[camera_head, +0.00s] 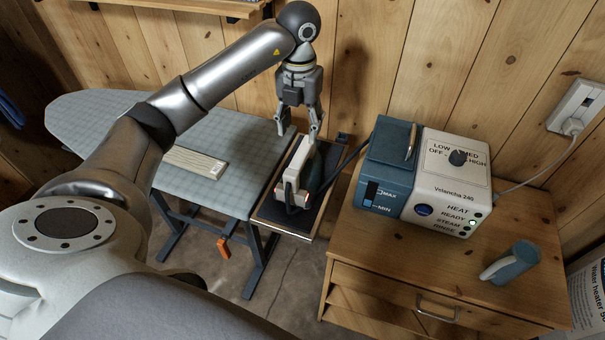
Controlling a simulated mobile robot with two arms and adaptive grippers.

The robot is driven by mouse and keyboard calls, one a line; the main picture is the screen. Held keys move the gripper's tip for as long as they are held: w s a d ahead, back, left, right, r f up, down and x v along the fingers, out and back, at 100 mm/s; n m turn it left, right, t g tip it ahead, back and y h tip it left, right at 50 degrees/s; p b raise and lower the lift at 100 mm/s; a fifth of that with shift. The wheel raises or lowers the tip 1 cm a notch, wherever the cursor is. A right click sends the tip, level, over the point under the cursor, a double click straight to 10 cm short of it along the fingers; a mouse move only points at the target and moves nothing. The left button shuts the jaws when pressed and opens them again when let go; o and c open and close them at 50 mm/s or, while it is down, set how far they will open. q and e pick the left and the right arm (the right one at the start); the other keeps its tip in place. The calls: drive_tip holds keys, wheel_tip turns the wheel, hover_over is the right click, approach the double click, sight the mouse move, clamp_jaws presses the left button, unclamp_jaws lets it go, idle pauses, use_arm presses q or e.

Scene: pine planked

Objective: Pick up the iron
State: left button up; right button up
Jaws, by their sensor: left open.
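The iron (297,172) rests on a dark pad on the small wood-edged shelf (268,219) at the right end of the ironing board. It has a pale handle and a dark body, and a dark hose runs from it toward the steam station. My left gripper (297,133) hangs above the far end of the iron with its fingers pointing down. It is open, with its fingertips close to the handle's top; I cannot tell whether they touch it. My left forearm covers part of the ironing board (232,140). My right gripper is not in view.
The steam station (455,170) with a blue tank stands on a wooden cabinet (380,262) at right. A blue-grey object (511,262) lies near the cabinet's front. A slotted pale bar (195,162) lies on the board. A plank wall stands close behind.

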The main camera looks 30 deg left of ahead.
sight(303, 150)
use_arm(q)
wheel_tip(303, 150, down, 5)
drive_tip(key=shift+r+p, duration=0.1)
drive_tip(key=shift+p, duration=0.4)
drive_tip(key=f, duration=0.1)
drive_tip(key=f+p, duration=0.1)
drive_tip(key=f, duration=0.1)
drive_tip(key=w+f+p, duration=0.1)
drive_tip(key=f, duration=0.1)
drive_tip(key=shift+d, duration=0.1)
drive_tip(key=shift+f, duration=0.25)
drive_tip(key=shift+f, duration=0.25)
clamp_jaws()
drive_tip(key=shift+r, duration=0.1)
idle(0.3)
